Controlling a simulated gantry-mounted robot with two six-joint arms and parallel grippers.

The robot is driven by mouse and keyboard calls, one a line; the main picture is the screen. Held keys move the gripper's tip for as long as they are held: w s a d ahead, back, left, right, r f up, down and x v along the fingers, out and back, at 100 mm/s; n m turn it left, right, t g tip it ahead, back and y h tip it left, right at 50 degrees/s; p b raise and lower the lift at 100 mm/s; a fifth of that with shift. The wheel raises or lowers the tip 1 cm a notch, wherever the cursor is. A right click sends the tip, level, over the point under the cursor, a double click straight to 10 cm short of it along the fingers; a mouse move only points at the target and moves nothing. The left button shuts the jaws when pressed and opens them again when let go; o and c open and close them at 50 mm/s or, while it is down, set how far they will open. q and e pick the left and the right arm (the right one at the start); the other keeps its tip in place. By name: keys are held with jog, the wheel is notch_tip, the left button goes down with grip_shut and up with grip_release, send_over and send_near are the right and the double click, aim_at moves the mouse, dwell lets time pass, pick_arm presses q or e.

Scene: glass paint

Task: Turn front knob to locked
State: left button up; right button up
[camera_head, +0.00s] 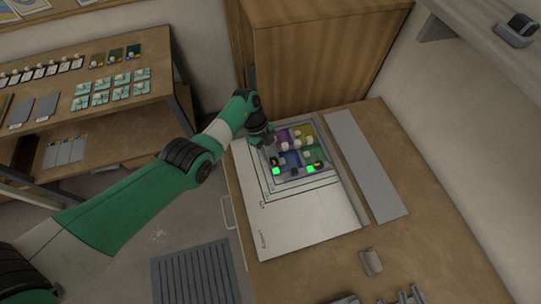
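A framed panel of coloured panes (311,135) lies on a white board (300,232) on the wooden table. The panes are purple, yellow, blue and green, with several small pale knob-like pieces on them. Two bright green markers, a left one (276,171) and a right one (310,169), glow at the panel's near edge, with small dark parts beside them. I cannot tell which part is the front knob or how it is turned. My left gripper (268,141) is over the panel's far left corner; its fingers are too small and dark to read. My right gripper is not in view.
A wooden cabinet (315,60) stands right behind the panel. A long grey strip (366,165) lies to its right. A small grey bracket (371,262) sits near the front. A shelf table (95,125) with tiles stands at left.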

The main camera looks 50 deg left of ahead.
pick_arm(q)
jog(key=o, duration=0.4)
jog(key=shift+o, duration=0.2)
jog(key=p+v, duration=0.4)
jog(key=v, duration=0.7)
jog(key=shift+r, duration=0.3)
